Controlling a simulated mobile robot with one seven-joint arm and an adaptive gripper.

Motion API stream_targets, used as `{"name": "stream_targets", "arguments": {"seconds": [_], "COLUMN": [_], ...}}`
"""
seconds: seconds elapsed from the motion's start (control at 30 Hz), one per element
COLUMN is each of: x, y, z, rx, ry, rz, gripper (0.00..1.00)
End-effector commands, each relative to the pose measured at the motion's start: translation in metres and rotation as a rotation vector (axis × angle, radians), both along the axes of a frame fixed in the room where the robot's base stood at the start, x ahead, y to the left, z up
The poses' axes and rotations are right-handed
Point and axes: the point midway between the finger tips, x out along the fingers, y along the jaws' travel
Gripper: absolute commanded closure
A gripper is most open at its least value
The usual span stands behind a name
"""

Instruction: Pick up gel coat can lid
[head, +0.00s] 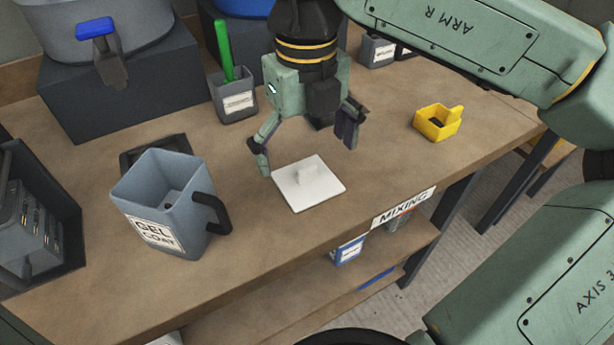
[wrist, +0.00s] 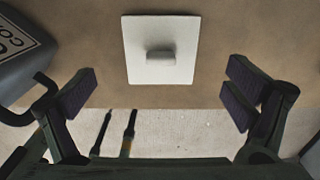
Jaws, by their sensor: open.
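The gel coat can lid (head: 325,193) is a white square plate with a small raised knob in its middle. It lies flat on the wooden bench near the front edge, to the right of the can. It also shows at top centre in the wrist view (wrist: 136,38). The open grey-blue gel coat can (head: 172,203) has a dark handle on its right side and a white label. My gripper (head: 307,155) is open and empty above and behind the lid. In the wrist view the fingers (wrist: 160,95) are spread wider than the lid, apart from it.
A yellow tray (head: 430,126) stands right of the lid. A grey holder (head: 237,104) with a green-handled tool stands behind, near a dark block (head: 118,90) bearing a large tub. The bench (head: 270,235) is clear around the lid. A lower shelf holds containers.

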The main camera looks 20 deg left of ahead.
Motion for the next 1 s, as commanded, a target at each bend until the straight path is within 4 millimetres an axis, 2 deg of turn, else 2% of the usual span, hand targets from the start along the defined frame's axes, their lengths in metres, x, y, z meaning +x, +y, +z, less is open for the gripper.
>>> {"name": "stream_targets", "arguments": {"seconds": [0.3,0.57,1.0], "x": [0.000,0.000,0.000], "y": [0.000,0.000,0.000], "z": [-0.042,-0.046,-0.046], "rx": [0.000,0.000,-0.001], "ry": [0.003,0.000,0.001], "rz": [0.000,0.000,0.000], "gripper": [0.03,0.03,0.32]}}
